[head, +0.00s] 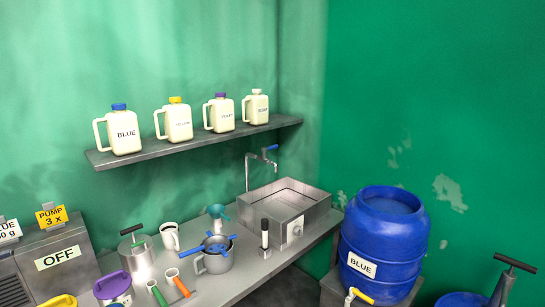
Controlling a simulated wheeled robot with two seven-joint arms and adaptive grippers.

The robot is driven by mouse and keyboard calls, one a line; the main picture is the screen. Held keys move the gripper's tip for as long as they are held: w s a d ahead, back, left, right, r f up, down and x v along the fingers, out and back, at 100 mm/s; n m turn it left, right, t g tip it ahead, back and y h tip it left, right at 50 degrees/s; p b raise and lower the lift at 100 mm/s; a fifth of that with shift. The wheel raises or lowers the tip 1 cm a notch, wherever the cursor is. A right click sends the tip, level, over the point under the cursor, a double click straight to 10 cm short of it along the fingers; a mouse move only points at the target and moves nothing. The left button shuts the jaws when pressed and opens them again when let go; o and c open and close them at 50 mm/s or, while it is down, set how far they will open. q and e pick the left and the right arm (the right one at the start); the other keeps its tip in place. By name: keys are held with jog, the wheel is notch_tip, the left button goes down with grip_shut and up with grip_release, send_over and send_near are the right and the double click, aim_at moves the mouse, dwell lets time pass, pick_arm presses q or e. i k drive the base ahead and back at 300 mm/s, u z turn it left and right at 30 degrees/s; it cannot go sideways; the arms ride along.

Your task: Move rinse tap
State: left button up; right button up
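The rinse tap (249,172) is a thin metal faucet behind the left end of the steel sink (298,203). Its upright pipe bends over to the right, and its spout hangs above the basin. A small blue lever (270,148) sits at the top, pointing to the right. I cannot tell whether water runs from the spout. Neither of my grippers is in view.
A shelf (190,145) with several labelled jugs hangs above. On the counter left of the sink stand a metal pot (214,262), a white mug (169,236) and a teal funnel (217,211). A blue drum (383,243) stands to the right.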

aim_at(264, 149)
jog(key=z, duration=0.2)
jog(key=i, duration=1.15)
jog(key=u, duration=0.55)
